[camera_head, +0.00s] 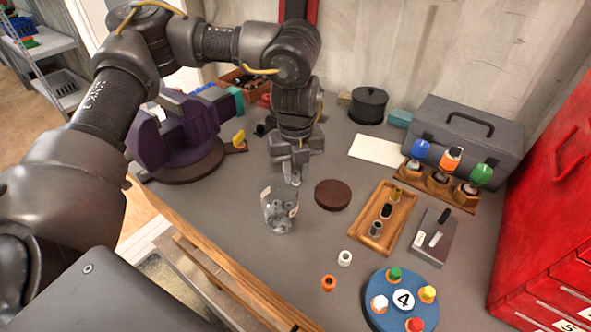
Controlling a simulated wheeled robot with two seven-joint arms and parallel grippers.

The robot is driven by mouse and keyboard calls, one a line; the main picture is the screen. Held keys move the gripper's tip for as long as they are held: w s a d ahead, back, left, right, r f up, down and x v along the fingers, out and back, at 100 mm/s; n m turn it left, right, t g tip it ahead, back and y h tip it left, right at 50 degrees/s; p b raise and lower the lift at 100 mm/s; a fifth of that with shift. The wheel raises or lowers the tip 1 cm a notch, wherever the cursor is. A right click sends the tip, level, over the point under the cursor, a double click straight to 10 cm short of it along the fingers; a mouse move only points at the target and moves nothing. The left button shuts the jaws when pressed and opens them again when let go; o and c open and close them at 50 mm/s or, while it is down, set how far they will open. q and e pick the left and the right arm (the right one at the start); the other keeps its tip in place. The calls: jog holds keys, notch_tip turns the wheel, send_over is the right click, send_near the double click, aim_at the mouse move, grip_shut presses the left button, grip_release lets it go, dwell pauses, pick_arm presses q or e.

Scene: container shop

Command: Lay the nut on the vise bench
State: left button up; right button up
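My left gripper (291,174) points down just above a clear glass jar (278,214) that holds several grey, nut-like pieces. Its fingertips are at the jar's mouth, and whether they are apart or closed on something is too small to tell. A purple vise (170,135) on a round dark base stands on the grey bench (240,190), left of the jar. I cannot tell which single piece is the nut. A white ring-like piece (344,258) and an orange one (328,283) lie on the bench in front of the jar. My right gripper is not in view.
A brown round lid (332,195) lies right of the jar. Further right are a wooden tray (365,238), a blue disc marked 4 (376,307), a grey toolbox (425,125) and a red cabinet (555,180). Bare bench lies between vise and jar.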

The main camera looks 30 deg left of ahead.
pick_arm(q)
jog(key=shift+o, duration=1.2)
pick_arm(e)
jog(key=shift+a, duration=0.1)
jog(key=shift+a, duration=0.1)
pick_arm(q)
jog(key=shift+r, duration=0.55)
notch_tip(320, 180, up, 11)
jog(key=shift+r, duration=0.15)
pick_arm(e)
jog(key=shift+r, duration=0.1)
